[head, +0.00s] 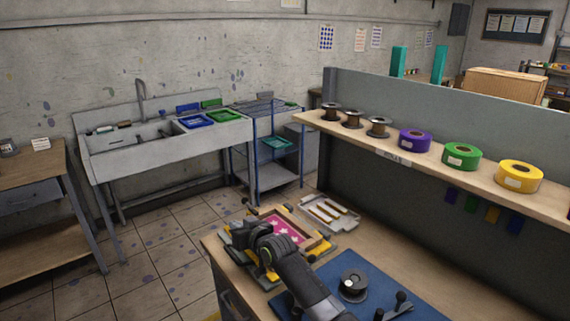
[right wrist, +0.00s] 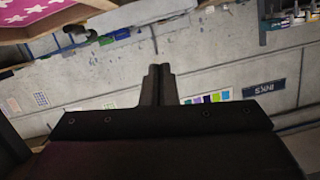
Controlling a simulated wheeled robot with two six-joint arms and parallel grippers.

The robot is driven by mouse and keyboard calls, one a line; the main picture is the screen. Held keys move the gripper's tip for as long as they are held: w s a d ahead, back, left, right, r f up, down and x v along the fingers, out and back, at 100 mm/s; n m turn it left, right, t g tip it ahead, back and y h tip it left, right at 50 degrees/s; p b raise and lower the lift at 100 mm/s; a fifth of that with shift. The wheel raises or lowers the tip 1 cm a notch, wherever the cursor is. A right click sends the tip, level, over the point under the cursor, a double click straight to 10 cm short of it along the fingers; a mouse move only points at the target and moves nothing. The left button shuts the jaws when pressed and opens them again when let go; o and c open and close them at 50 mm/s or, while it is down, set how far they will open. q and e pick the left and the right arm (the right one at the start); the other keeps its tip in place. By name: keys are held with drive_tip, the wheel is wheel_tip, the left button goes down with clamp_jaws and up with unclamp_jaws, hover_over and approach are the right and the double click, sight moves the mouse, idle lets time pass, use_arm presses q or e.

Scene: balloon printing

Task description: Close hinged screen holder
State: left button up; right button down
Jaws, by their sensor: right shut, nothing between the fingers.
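The hinged screen holder (head: 313,243) is a wooden frame around a pink screen with white stars (head: 284,229). It sits over a yellow and grey base on the workbench, in the lower middle of the head view. The frame looks close to flat, but its exact tilt is hard to tell. My right gripper (head: 252,243) is at the holder's left front side and hides part of it. In the right wrist view its fingers (right wrist: 157,85) are together and empty. Part of the pink screen (right wrist: 35,12) shows at the upper left there. My left gripper is not in view.
A white tray (head: 333,226) with light strips lies behind the holder. A blue mat (head: 405,298) with a dark spool (head: 353,284) lies to the right. A shelf (head: 448,177) with tape rolls and spools overhangs the bench's back. Floor is clear to the left.

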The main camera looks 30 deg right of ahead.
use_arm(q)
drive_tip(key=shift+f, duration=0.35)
use_arm(e)
drive_tip(key=shift+a+f, duration=0.2)
drive_tip(key=shift+f, duration=0.3)
drive_tip(key=shift+a+f, duration=0.15)
drive_tip(key=shift+f, duration=0.3)
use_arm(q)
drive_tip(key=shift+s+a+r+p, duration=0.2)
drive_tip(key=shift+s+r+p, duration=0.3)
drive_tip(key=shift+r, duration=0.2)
use_arm(e)
drive_tip(key=s+r, duration=0.6)
drive_tip(key=s, duration=0.3)
drive_tip(key=shift+s+a+r, duration=0.15)
drive_tip(key=shift+s+a, duration=0.1)
drive_tip(key=shift+s, duration=0.15)
